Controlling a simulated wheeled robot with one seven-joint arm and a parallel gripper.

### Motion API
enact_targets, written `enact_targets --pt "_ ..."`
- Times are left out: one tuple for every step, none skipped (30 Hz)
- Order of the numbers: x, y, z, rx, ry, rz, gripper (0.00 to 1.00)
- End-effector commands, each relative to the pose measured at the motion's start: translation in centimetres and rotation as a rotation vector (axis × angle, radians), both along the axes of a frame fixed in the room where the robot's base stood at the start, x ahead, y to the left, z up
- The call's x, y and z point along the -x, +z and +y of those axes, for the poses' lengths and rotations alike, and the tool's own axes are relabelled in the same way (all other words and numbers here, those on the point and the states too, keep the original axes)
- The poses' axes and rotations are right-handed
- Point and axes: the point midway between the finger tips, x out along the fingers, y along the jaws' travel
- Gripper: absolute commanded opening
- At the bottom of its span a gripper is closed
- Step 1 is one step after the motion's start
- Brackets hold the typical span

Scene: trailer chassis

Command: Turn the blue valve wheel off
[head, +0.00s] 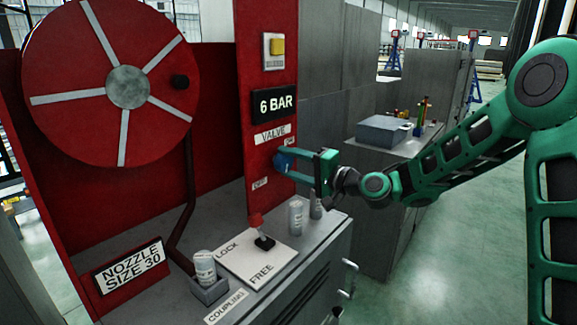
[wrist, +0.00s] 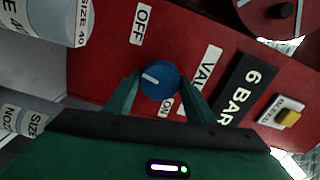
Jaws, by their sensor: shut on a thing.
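The blue valve wheel (head: 281,161) is on the red panel below the VALVE label (head: 272,134). In the wrist view the wheel (wrist: 162,86) is a round blue knob with a short white mark, which points left in the picture, between the OFF label (wrist: 142,25) and the ON label (wrist: 167,107). My gripper (head: 287,160) reaches the wheel from the right. In the wrist view its green fingers (wrist: 162,76) stand on both sides of the wheel and are shut on it. The fingers hide part of the ON label.
A LOCK/FREE lever with a red knob (head: 256,221) stands on the cabinet top below, beside grey cylinders (head: 296,216). A red hose reel (head: 60,70) is at the left. The 6 BAR sign (head: 274,103) and a yellow button (head: 277,47) are above the valve.

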Motion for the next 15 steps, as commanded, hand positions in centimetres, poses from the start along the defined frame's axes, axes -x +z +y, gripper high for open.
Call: enact_targets --pt "-0.53 -0.02 -0.68 -0.025 -0.016 0.030 0.27" --pt "-0.53 -0.04 -0.68 -0.042 -0.016 0.053 0.27" --pt "-0.55 -0.06 -0.69 -0.065 -0.016 0.082 0.27" --pt "-0.55 -0.08 -0.71 -0.083 -0.017 0.105 0.27" --pt "-0.55 -0.10 -0.71 -0.100 -0.017 0.128 0.27" --pt "-0.56 -0.12 -0.71 -0.122 -0.017 0.157 0.27" --pt "-0.55 -0.14 -0.71 -0.139 -0.017 0.179 0.27" --pt "-0.55 -0.15 -0.71 -0.157 -0.017 0.201 0.27" --pt "-0.55 -0.16 -0.71 -0.179 -0.017 0.228 0.27" --pt "-0.55 -0.17 -0.72 -0.195 -0.017 0.250 0.27" --pt "-0.55 -0.18 -0.72 -0.211 -0.017 0.269 0.27" --pt "-0.55 -0.20 -0.73 -0.231 -0.017 0.295 0.27" --pt "-0.56 -0.20 -0.75 -0.245 -0.018 0.313 0.27" --pt "-0.56 -0.22 -0.77 -0.259 -0.018 0.331 0.27" --pt "-0.57 -0.23 -0.77 -0.277 -0.018 0.354 0.27"
